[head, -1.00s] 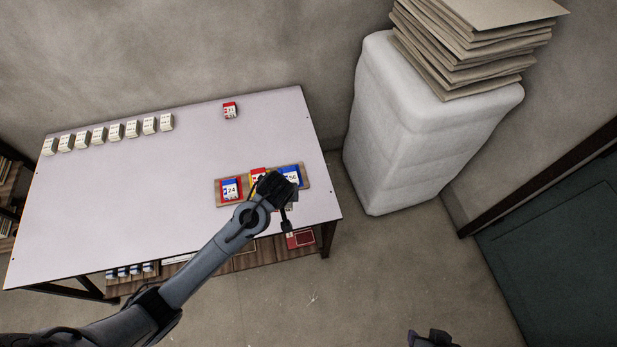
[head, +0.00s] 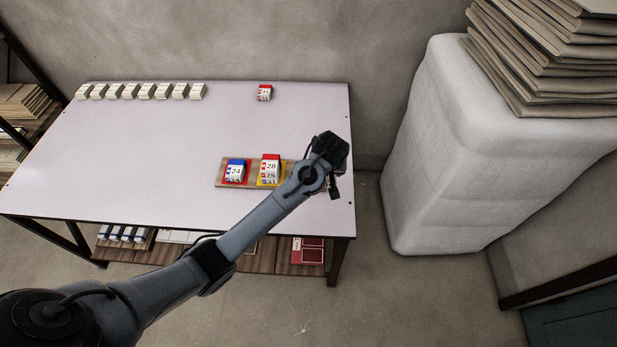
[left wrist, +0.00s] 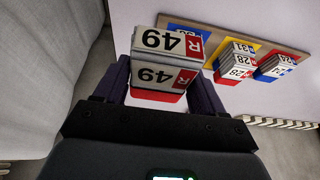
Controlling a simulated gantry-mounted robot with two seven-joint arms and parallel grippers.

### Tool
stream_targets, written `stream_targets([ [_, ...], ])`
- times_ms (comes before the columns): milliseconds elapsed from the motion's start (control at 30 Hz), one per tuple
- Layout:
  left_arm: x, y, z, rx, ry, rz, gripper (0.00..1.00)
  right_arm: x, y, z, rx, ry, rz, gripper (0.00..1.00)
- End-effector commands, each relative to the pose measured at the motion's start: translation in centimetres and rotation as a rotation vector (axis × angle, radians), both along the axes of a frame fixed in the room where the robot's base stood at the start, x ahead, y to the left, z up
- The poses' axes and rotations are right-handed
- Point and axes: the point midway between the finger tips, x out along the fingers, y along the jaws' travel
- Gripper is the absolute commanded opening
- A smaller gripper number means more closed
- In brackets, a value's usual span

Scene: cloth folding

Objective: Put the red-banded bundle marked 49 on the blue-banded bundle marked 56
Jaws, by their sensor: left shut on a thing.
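The red-banded bundle marked 49 (left wrist: 165,62) is between the fingers of my left gripper (left wrist: 163,76), which is shut on it. In the head view my left gripper (head: 333,182) is at the right end of the wooden board (head: 220,182), and the arm hides the held bundle. The blue-banded bundle marked 56 cannot be made out; the arm covers its end of the board. In the left wrist view a blue patch (left wrist: 180,28) shows just behind the held bundle, mostly covered by it. My right gripper is not in view.
A red bundle marked 31 (head: 264,92) and a row of pale bundles (head: 144,91) stand at the back. The table's middle is clear.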

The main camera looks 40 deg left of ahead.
Motion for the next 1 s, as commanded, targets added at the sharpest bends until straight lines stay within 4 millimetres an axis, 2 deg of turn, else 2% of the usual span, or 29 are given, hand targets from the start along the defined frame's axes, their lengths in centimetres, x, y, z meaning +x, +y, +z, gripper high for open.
stream_targets([
  [33,0.2,0.1,-0.4,0.0,-0.002,0.001,0.39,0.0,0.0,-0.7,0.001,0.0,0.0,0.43],
  [233,1.1,1.8,-1.4,0.0,0.001,0.002,0.39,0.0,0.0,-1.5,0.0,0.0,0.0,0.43],
  [500,2.9,6.9,-4.7,-0.001,0.001,0.003,0.39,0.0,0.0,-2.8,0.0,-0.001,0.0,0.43],
  [700,4.0,9.8,-6.4,0.001,0.001,0.0,0.39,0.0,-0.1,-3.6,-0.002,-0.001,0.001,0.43],
  [1000,4.5,11.0,-7.4,0.0,0.0,0.0,0.39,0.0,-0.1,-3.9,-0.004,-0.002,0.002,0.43],
])
